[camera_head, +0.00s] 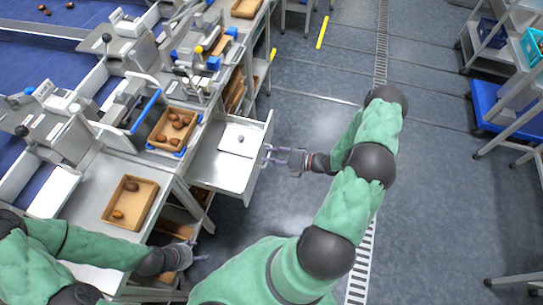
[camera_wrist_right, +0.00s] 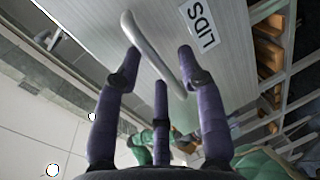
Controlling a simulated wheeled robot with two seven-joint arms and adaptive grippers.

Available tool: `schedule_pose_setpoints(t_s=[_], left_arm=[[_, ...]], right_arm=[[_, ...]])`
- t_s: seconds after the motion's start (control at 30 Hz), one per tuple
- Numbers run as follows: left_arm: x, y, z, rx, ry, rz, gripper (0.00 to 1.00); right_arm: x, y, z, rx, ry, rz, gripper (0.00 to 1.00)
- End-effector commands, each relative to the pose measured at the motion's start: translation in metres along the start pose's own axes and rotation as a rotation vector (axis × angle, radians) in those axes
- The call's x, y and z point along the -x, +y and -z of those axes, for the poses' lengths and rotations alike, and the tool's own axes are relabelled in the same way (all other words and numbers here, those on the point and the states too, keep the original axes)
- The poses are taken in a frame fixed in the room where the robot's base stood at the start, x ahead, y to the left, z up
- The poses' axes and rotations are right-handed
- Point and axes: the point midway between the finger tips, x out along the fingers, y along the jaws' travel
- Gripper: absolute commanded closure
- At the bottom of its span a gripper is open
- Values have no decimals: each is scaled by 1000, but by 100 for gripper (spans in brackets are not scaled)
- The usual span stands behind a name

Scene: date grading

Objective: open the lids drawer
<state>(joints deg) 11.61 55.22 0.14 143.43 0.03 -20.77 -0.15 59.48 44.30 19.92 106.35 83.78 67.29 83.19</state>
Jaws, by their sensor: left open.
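The lids drawer (camera_head: 214,168) stands pulled out from the bench, its tray exposed, in the head view. A white panel with a small grey round thing (camera_head: 240,139) shows at its far part. My left gripper (camera_head: 197,252) is open and empty, low beside the bench at lower left.
A tray with dates (camera_head: 158,183) stands on the near bench top, and another tray of dates (camera_head: 153,142) stands behind it. Open floor (camera_head: 300,100) lies right of the drawer. A shelf cart with a blue deck (camera_head: 487,100) stands at far right.

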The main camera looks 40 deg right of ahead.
Motion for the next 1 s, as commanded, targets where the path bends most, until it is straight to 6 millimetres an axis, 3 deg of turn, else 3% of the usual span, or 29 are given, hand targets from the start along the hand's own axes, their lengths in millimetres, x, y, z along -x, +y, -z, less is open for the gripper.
schedule_pose_setpoints(t_s=[0.37, 0.8, 1.0], left_arm=[[0, 0, 0, 0, 0, 0, 39], [0, 0, 0, 0, 0, 0, 39], [0, 0, 0, 0, 0, 0, 39]], right_arm=[[6, 0, -1, 1, -1, -1, 58], [84, 0, -1, 1, -5, 1, 58], [110, 0, 0, 0, -2, 0, 58]])
